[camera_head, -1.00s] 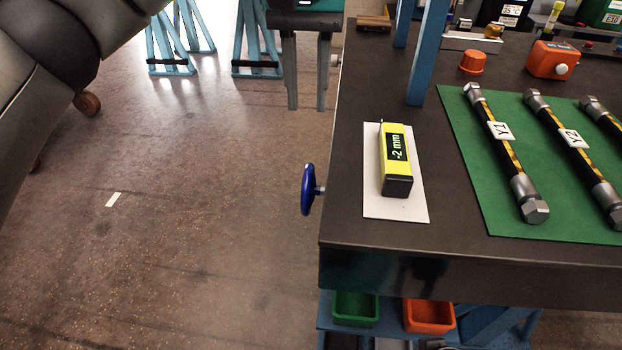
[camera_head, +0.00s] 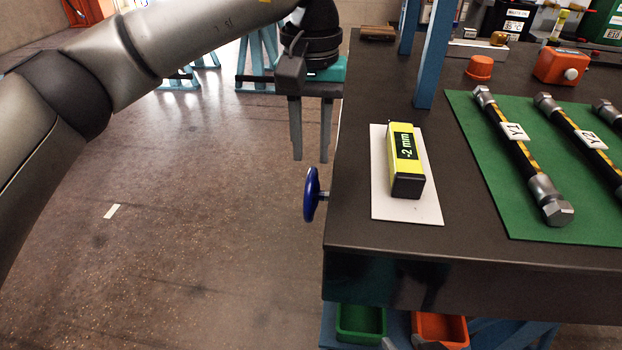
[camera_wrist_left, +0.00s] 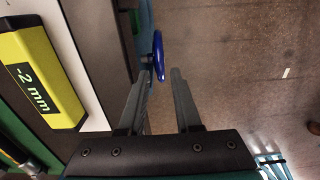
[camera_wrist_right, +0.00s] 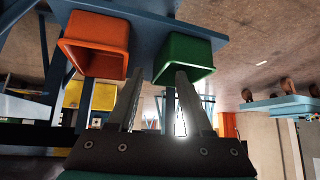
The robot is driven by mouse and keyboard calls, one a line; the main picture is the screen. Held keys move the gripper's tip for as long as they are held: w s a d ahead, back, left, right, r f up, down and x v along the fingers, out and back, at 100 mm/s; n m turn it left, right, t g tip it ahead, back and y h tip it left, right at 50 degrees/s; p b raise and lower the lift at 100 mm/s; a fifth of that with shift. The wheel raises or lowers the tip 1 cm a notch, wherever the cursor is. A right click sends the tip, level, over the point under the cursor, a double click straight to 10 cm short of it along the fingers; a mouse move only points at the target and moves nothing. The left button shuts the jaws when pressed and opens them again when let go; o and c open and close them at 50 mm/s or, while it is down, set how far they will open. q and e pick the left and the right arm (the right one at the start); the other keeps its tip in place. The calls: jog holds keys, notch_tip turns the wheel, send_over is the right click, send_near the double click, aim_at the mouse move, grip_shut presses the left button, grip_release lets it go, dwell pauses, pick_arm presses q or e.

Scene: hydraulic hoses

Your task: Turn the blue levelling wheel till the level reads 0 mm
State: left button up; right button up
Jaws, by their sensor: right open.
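The blue levelling wheel (camera_head: 311,194) sticks out from the left side of the dark bench on a short shaft. The yellow digital level (camera_head: 405,160) lies on a white plate on the bench top and reads -2 mm. My left gripper (camera_head: 311,158) points down beside the bench edge, just above and behind the wheel, open and empty. In the left wrist view the wheel (camera_wrist_left: 157,56) is ahead of the fingertips, not between them, and the level (camera_wrist_left: 40,78) shows at left. My right gripper (camera_wrist_right: 157,75) is open and empty, facing the bins under the bench.
A green mat (camera_head: 490,185) with hoses marked Y1 and Y2 lies right of the level. A blue post (camera_head: 435,55) rises from the bench behind it. Green (camera_wrist_right: 186,58) and orange (camera_wrist_right: 95,45) bins sit below the bench. The floor left of the wheel is clear.

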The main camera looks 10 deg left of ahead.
aim_at(311, 173)
pick_arm(q)
notch_tip(311, 173, down, 2)
jog(key=shift+b, duration=0.4)
jog(key=shift+f+b, duration=0.4)
jog(key=shift+f, duration=0.45)
jog(key=shift+f+b, duration=0.35)
jog(key=shift+f, duration=0.85)
pick_arm(e)
jog(key=w+a+r+t+y, duration=0.1)
jog(key=w+a+t+y, duration=0.1)
jog(key=a+t, duration=0.2)
jog(key=shift+w+a+r+t+y, duration=0.15)
jog(key=shift+a+t+y, duration=0.25)
jog(key=shift+a, duration=0.35)
pick_arm(q)
grip_shut()
